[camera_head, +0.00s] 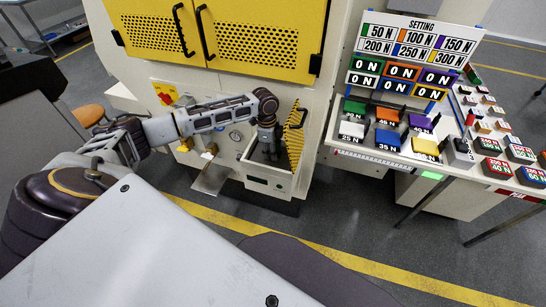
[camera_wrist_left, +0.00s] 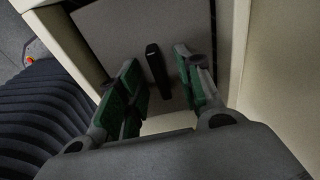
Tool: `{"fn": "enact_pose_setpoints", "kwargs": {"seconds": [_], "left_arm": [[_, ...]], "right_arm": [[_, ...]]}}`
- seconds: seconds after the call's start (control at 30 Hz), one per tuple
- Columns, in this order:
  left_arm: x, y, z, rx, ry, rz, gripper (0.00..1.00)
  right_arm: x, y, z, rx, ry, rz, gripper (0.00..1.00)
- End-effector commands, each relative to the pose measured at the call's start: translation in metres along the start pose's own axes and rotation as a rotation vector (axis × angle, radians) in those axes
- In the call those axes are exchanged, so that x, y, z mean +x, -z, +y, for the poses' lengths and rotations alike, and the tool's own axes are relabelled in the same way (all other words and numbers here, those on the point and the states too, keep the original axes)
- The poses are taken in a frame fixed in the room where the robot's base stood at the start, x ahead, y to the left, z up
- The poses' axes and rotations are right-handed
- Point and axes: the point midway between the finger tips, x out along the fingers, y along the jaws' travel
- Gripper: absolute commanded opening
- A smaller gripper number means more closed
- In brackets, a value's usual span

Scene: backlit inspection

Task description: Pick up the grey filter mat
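A grey flat panel (camera_wrist_left: 105,38), which looks like the filter mat, lies inside a pale open compartment in the left wrist view. A dark upright tab (camera_wrist_left: 155,65) stands on it. My left gripper (camera_wrist_left: 158,58) is open, with its green-padded fingers on either side of the tab and visible gaps between. In the head view the left gripper (camera_head: 264,152) reaches down into the open cream box (camera_head: 259,183) at the machine's front, and the mat is hidden there. My right gripper is not in view.
A yellow striped flap (camera_head: 296,135) stands open at the box's right side. The cream machine with yellow doors (camera_head: 260,34) rises behind. A table with coloured weight blocks (camera_head: 388,139) and a setting board (camera_head: 415,42) stands at right. Box walls are close around the gripper.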

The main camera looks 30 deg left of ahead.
Motion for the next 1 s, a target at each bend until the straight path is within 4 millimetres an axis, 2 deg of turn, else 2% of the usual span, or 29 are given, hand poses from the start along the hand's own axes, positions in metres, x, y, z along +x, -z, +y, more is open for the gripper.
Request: {"fn": "enact_pose_setpoints", "kwargs": {"seconds": [0.13,0.4,0.8,1.0], "left_arm": [[-0.0002,0.0001,0.0,0.0,0.0,0.0,0.33],[-0.0002,0.0001,0.0,0.0,0.0,0.0,0.0],[-0.0012,0.0002,0.0002,0.0,0.0,0.0,0.0],[-0.0078,0.0014,0.0033,0.001,0.001,0.002,0.0]], "right_arm": [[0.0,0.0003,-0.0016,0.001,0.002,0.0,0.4],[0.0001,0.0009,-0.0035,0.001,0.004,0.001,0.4],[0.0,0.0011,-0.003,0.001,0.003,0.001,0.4],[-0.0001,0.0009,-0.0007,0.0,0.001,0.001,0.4]]}}
